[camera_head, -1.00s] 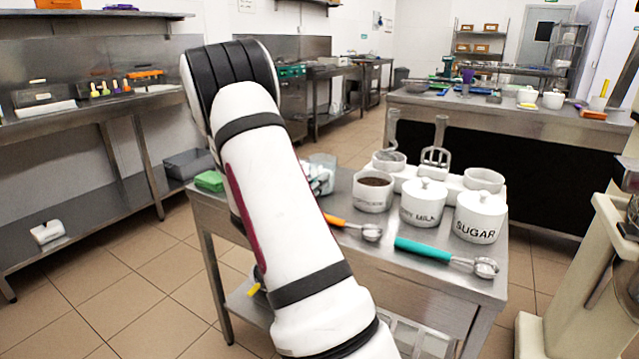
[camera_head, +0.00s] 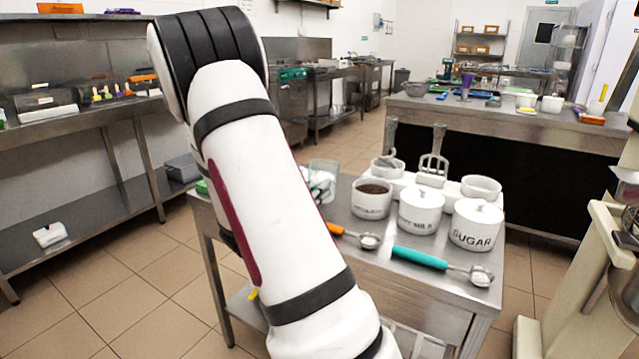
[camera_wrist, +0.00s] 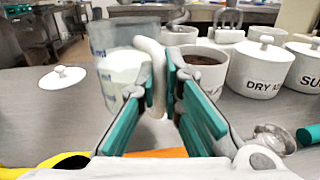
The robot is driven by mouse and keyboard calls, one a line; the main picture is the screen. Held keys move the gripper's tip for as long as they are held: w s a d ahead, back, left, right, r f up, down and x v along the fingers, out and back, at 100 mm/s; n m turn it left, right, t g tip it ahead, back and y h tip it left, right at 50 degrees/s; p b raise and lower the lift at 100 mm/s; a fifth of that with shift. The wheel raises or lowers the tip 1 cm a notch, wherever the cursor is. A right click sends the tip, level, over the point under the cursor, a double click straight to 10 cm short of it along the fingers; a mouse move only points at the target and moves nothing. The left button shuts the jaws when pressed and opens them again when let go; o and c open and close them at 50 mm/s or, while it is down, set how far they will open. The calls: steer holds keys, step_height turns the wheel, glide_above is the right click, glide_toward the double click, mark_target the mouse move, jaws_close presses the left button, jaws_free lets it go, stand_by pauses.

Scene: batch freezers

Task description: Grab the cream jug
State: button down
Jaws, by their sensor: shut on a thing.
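The cream jug (camera_wrist: 121,72) is a clear vessel with white cream in it, upright at the left of the wrist view. Its pale handle (camera_wrist: 151,70) faces me. My gripper (camera_wrist: 165,82), with teal and grey fingers, is shut on the handle. In the head view the jug (camera_head: 325,172) shows at the back left of the steel table, partly behind my arm. I cannot tell whether its base touches the table.
White canisters marked dry milk (camera_head: 421,211) and sugar (camera_head: 477,226) stand right of the jug with a brown-filled pot (camera_head: 371,199). An orange-handled scoop (camera_head: 352,235) and a teal-handled scoop (camera_head: 440,265) lie in front. A white lid (camera_wrist: 62,78) lies left of the jug.

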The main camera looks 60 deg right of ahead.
steer(key=s+a+p, duration=0.1)
steer(key=s+a, duration=0.4)
steer(key=a, duration=0.1)
steer(key=shift+s+a+r, duration=0.2)
steer(key=shift+a+r, duration=0.2)
steer(key=shift+r, duration=0.05)
stand_by(0.5)
